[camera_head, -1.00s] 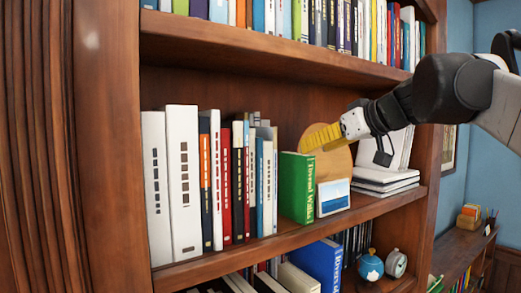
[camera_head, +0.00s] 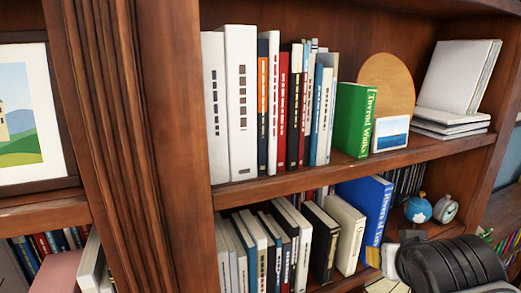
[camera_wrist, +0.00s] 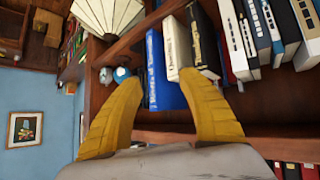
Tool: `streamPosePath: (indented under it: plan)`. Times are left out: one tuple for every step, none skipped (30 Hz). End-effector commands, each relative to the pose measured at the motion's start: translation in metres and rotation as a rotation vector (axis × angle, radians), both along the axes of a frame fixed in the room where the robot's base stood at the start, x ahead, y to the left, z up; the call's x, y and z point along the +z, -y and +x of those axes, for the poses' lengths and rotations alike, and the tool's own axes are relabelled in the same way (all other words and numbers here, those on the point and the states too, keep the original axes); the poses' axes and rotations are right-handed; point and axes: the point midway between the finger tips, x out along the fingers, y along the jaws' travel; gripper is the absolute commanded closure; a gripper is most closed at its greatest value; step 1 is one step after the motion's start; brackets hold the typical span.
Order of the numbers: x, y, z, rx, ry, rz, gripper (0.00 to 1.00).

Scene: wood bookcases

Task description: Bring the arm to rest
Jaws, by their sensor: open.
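My gripper (camera_wrist: 160,88) is open in the wrist view, its two yellow fingers apart and nothing held between them. Past the fingertips are a blue book (camera_wrist: 163,75) and a cream book (camera_wrist: 179,45) on the lower shelf. In the head view my dark arm is at the bottom right, in front of that shelf, and its fingers are mostly hidden or cut off. The green book (camera_head: 356,120) stands upright on the middle shelf, clear of my gripper, beside a small seascape picture (camera_head: 391,133).
The bookcase's thick wooden upright (camera_head: 135,110) is at left. A round wooden disc (camera_head: 388,82) and stacked white books (camera_head: 447,122) share the middle shelf. A blue round pot (camera_head: 417,209) and a clock (camera_head: 445,208) stand close to my arm. A framed picture (camera_wrist: 25,129) hangs beyond.

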Motion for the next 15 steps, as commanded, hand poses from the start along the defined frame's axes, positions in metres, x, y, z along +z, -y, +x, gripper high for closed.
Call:
streamPosePath:
  plan:
    - [-0.027, -0.016, -0.018, 0.040, -0.065, 0.026, 0.54]
    - [-0.043, -0.025, -0.029, 0.069, -0.106, 0.042, 0.54]
    - [-0.063, -0.039, -0.044, 0.111, -0.161, 0.065, 0.54]
    - [-0.078, -0.049, -0.056, 0.145, -0.201, 0.081, 0.54]
    - [-0.092, -0.060, -0.068, 0.183, -0.239, 0.100, 0.54]
    - [-0.111, -0.073, -0.082, 0.228, -0.281, 0.120, 0.54]
    - [-0.129, -0.070, -0.078, 0.218, -0.272, 0.115, 0.54]
    - [-0.142, -0.069, -0.077, 0.215, -0.271, 0.114, 0.54]
    - [-0.157, -0.068, -0.076, 0.213, -0.270, 0.113, 0.54]
    - [-0.168, -0.068, -0.076, 0.213, -0.269, 0.113, 0.54]
    - [-0.178, -0.068, -0.076, 0.212, -0.269, 0.112, 0.54]
    - [-0.192, -0.068, -0.076, 0.212, -0.268, 0.113, 0.54]
    - [-0.202, -0.068, -0.076, 0.212, -0.268, 0.113, 0.54]
    - [-0.212, -0.068, -0.076, 0.212, -0.268, 0.113, 0.54]
    - [-0.225, -0.068, -0.076, 0.211, -0.268, 0.112, 0.54]
